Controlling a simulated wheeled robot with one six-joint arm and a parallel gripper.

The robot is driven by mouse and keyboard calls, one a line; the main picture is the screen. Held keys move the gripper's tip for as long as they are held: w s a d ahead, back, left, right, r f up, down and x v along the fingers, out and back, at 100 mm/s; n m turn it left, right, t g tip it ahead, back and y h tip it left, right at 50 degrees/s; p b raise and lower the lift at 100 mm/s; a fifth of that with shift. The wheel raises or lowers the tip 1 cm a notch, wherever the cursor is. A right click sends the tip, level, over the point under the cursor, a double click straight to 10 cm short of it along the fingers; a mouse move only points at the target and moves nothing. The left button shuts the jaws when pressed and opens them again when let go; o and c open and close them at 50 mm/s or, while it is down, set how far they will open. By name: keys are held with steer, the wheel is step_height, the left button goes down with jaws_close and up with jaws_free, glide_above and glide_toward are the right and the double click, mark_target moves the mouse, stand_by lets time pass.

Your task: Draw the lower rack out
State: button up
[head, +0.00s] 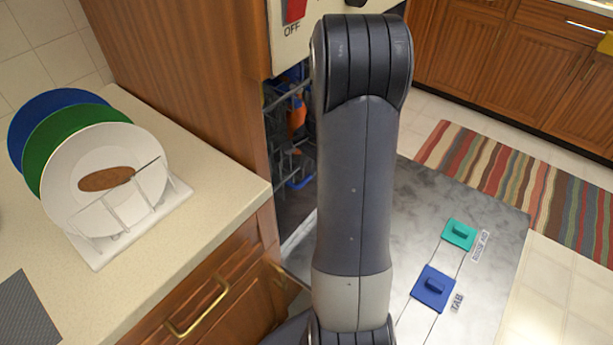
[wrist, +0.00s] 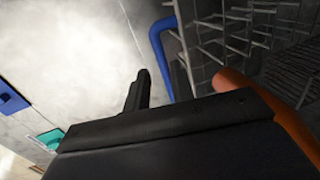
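The dishwasher stands open, its metal door (head: 455,205) lowered flat. A grey wire rack (head: 288,165) shows inside, partly hidden behind my arm; I cannot tell how far out it sits. In the wrist view the rack's wire tines (wrist: 235,30) fill the upper right, with a blue bar (wrist: 160,48) along its left side. My gripper (wrist: 140,90) shows one dark finger close below the blue bar; I cannot tell if it touches. The other finger is not clear. An orange curved item (wrist: 285,125) lies at the right, partly behind the gripper body. The head view hides my gripper behind the arm.
A green tab (head: 459,235) and a blue tab (head: 433,288) sit on the door. On the left counter (head: 215,190), plates stand in a white holder (head: 125,225). A striped rug (head: 530,185) lies beyond the door. Wooden cabinets (head: 500,60) stand behind.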

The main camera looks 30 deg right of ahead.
mark_target(306, 179)
steer(key=f, duration=0.3)
steer(key=w+f, duration=0.1)
steer(key=f, duration=0.1)
steer(key=shift+a+b, duration=0.15)
steer(key=shift+b, duration=0.15)
jaws_close()
